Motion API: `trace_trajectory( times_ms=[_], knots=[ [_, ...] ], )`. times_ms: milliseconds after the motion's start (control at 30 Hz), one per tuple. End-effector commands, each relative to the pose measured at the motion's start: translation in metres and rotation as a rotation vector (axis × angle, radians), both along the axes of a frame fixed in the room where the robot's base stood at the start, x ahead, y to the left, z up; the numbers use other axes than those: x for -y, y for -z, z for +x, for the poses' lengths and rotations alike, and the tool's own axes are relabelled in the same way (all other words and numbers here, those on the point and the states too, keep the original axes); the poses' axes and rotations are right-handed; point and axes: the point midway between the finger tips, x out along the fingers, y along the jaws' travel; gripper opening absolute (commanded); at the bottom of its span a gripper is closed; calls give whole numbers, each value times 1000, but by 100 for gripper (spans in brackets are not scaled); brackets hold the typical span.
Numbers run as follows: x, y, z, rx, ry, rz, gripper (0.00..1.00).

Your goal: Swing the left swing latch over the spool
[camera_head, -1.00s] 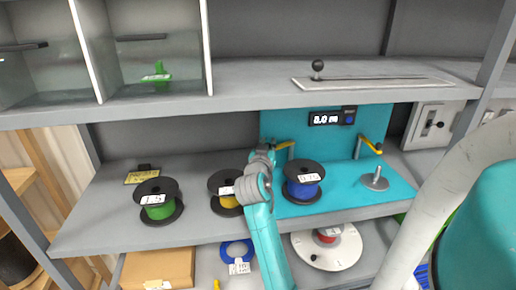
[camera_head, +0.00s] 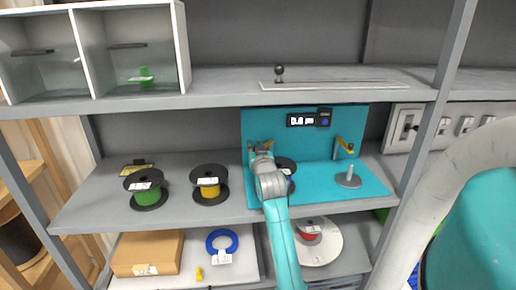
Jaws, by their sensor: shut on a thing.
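The teal respooling station (camera_head: 262,122) stands on the middle shelf. Its left swing latch (camera_head: 268,144) shows as a small yellow piece, mostly hidden by my gripper. My gripper (camera_head: 256,148) is at this latch and appears shut on it; the fingertips are hard to make out. The spool (camera_head: 288,166), a black reel with blue cable, sits just right of my gripper, partly covered by my arm. The right swing latch (camera_head: 345,146), yellow-tipped, stands to the right, clear of the spool.
A green reel (camera_head: 147,188) and a yellow reel (camera_head: 209,184) stand left of the station. A metal disc with an upright pin (camera_head: 348,180) is at right. The upper shelf (camera_head: 220,92) overhangs. A display (camera_head: 308,119) is on the back panel.

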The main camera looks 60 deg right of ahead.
Motion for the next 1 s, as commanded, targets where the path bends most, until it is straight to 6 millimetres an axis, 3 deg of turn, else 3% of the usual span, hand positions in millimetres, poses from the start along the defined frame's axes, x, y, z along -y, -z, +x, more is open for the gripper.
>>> trace_trajectory(
  times_ms=[667,700,800,1000],
  knots=[
    [-1,1,-2,0,-46,2,0],
    [-1,1,-2,-1,-46,3,23],
    [-1,1,-2,-1,-46,2,46],
    [-1,1,-2,-1,-46,1,46]
  ],
)
